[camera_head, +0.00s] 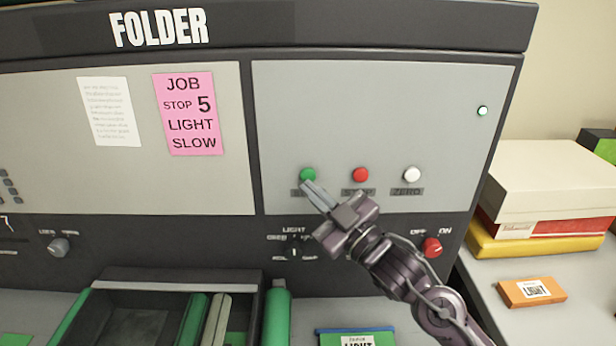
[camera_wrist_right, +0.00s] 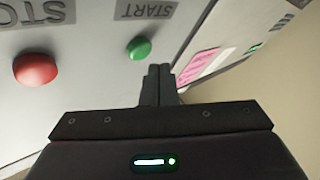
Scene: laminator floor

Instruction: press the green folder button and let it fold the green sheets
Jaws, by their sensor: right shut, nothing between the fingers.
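The green button (camera_head: 308,174) is on the grey folder panel, left of a red button (camera_head: 360,174) and a white button (camera_head: 412,174). In the right wrist view the green button (camera_wrist_right: 139,48) sits beside an upside-down START label (camera_wrist_right: 145,10). My right gripper (camera_head: 308,187) is shut and empty, its tips just below the green button in the head view. In the right wrist view the shut fingers (camera_wrist_right: 160,70) are close beside the button; I cannot tell whether they touch it. Green sheets are not clearly identifiable. My left gripper is not in view.
A pink note (camera_head: 188,114) reads JOB, STOP 5, LIGHT, SLOW. A small lamp (camera_head: 482,110) glows at upper right. Below are a selector knob (camera_head: 294,252), a red OFF/ON knob (camera_head: 432,247) and a dark tray (camera_head: 170,285). Boxes (camera_head: 550,180) stand at right.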

